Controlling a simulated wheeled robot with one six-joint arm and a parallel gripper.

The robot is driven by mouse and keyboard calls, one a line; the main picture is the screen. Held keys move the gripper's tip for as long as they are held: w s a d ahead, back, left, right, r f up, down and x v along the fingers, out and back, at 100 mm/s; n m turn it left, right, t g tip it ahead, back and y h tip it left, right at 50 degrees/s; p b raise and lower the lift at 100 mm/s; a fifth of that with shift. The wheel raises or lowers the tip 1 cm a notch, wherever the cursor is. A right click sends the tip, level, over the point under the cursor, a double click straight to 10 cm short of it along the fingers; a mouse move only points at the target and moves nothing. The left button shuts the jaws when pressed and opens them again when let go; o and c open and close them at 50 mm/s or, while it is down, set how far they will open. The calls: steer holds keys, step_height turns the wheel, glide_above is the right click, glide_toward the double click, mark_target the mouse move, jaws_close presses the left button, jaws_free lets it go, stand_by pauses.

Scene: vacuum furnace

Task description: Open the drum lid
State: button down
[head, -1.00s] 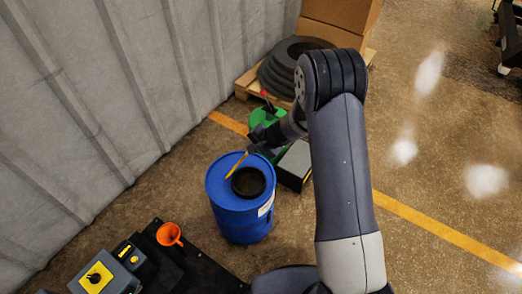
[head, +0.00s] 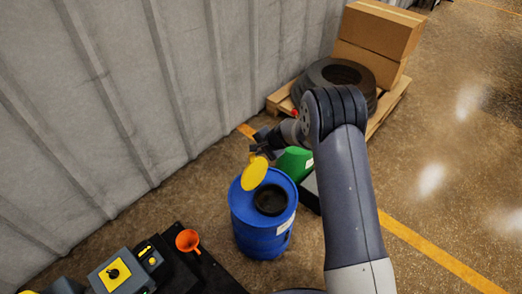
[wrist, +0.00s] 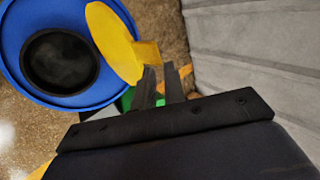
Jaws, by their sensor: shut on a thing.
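The blue drum (head: 262,236) stands on the floor near the wall, with a round dark opening (head: 271,199) in its top. Its yellow lid (head: 254,174) stands tilted up at the left side of the opening, and the opening is uncovered. My gripper (head: 262,148) is above the drum at the lid's upper edge. In the wrist view, the fingers of my gripper (wrist: 160,72) are shut on the tab of the yellow lid (wrist: 113,42). The drum's blue top (wrist: 20,85) and dark opening (wrist: 60,62) lie left of the fingers.
An orange funnel (head: 188,240) sits on a black mat (head: 208,272) beside a control box with a yellow panel (head: 114,272). A green container (head: 293,162) stands behind the drum. Tires (head: 340,78) and cardboard boxes (head: 378,35) are on a pallet. The corrugated wall (head: 120,100) is at left.

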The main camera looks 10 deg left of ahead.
steer(key=c, duration=2.2)
jaws_free()
steer(key=shift+a+r, duration=0.1)
steer(key=c, duration=1.5)
jaws_free()
steer(key=shift+c, duration=0.2)
steer(key=v, duration=1)
steer(key=shift+s+d+r, duration=0.15)
steer(key=shift+d+r, duration=0.1)
steer(key=shift+d, duration=0.05)
steer(key=shift+c, duration=0.2)
